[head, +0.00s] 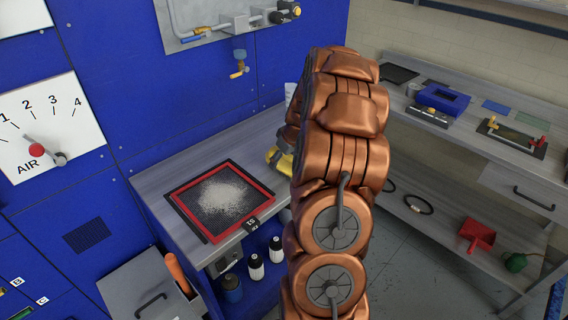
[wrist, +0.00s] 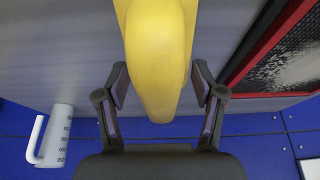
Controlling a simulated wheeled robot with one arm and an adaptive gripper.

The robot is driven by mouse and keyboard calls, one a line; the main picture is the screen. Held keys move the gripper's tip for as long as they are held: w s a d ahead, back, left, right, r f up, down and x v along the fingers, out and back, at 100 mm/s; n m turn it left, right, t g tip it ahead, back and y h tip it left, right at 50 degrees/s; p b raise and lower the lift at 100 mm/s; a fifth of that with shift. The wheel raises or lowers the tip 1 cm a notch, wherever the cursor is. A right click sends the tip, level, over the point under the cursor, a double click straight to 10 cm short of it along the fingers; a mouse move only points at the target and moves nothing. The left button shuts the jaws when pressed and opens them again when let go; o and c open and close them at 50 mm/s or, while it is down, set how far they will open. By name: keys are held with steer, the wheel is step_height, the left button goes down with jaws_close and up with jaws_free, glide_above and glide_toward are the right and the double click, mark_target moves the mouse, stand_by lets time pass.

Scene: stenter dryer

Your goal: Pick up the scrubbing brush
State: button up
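A smooth yellow object (wrist: 160,55), which looks like the scrubbing brush's body or handle, fills the upper middle of the wrist view. Its bristles do not show. My gripper (wrist: 160,85) has its two fingers apart, one on each side of the yellow body. Narrow gaps seem to show beside it, and I cannot tell whether either pad touches. In the head view the yellow object (head: 284,164) shows only partly at the right end of the grey bench, mostly hidden behind my copper-coloured arm. My gripper's fingers are not clear there.
A red-framed screen with white powder (head: 222,198) lies on the grey bench (head: 160,178), left of the yellow object. A white jug (wrist: 56,135) stands at lower left in the wrist view. A blue panel wall backs the bench. A shelf unit with tools (head: 455,120) stands right.

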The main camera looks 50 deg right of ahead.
steer(key=c, duration=0.7)
steer(key=shift+c, duration=0.2)
steer(key=shift+r+b, duration=0.95)
steer(key=shift+r, duration=0.7)
steer(key=s+a+r+b, duration=0.1)
steer(key=s+a+b, duration=0.1)
steer(key=s+a, duration=0.2)
steer(key=s+a+b, duration=0.2)
steer(key=s+a, duration=0.2)
steer(key=a, duration=0.5)
steer(key=shift+s+a+r, duration=0.25)
steer(key=shift+r, duration=0.1)
steer(key=o, duration=0.6)
steer(key=c, duration=1)
steer(key=shift+s, duration=0.1)
steer(key=shift+c, duration=0.2)
